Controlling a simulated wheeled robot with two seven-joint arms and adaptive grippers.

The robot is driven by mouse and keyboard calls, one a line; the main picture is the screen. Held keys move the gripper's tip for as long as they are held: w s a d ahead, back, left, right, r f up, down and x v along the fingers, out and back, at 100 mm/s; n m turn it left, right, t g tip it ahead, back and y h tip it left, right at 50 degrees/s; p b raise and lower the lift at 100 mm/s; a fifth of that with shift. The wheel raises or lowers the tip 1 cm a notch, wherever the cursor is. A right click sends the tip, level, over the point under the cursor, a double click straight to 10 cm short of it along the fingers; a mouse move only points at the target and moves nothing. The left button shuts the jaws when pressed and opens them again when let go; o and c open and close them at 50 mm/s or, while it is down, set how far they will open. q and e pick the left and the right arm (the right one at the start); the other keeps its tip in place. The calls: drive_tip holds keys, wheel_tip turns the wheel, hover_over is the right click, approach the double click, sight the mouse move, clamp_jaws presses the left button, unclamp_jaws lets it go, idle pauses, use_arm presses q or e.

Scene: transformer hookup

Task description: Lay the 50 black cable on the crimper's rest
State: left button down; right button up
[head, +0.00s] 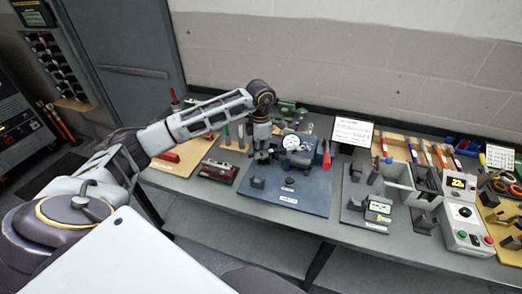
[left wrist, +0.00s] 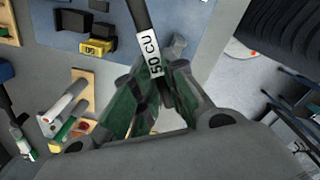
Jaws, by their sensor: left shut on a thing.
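My left gripper (head: 262,154) points down over the blue crimper board (head: 310,203) on the bench. In the left wrist view its fingers (left wrist: 155,95) are closed on a black cable (left wrist: 139,14) with a white label reading "50 CU". The cable runs up out of that picture; in the head view I cannot make it out. The crimper (head: 299,152), with a round white dial and a red handle, stands just right of the gripper. A small dark block (head: 257,182) stands at the board's front, below the gripper, and may be a rest. My right gripper is out of view.
Left of the board are a red device (head: 218,171) and a wooden board with tools. To the right stand a white sign (head: 352,133), a grey fixture and a control box (head: 462,212) with a yellow display.

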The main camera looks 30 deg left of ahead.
use_arm(q)
drive_tip(key=n, duration=0.5)
drive_tip(key=shift+a+n, duration=0.1)
drive_tip(key=shift+n, duration=0.2)
drive_tip(key=n, duration=0.3)
drive_tip(key=shift+s+n, duration=0.1)
drive_tip(key=shift+n, duration=1.3)
drive_tip(key=shift+s, duration=0.1)
drive_tip(key=shift+f+b, duration=3.75)
drive_tip(key=shift+f, duration=1.4)
drive_tip(key=shift+s+f, duration=0.2)
drive_tip(key=shift+f, duration=0.05)
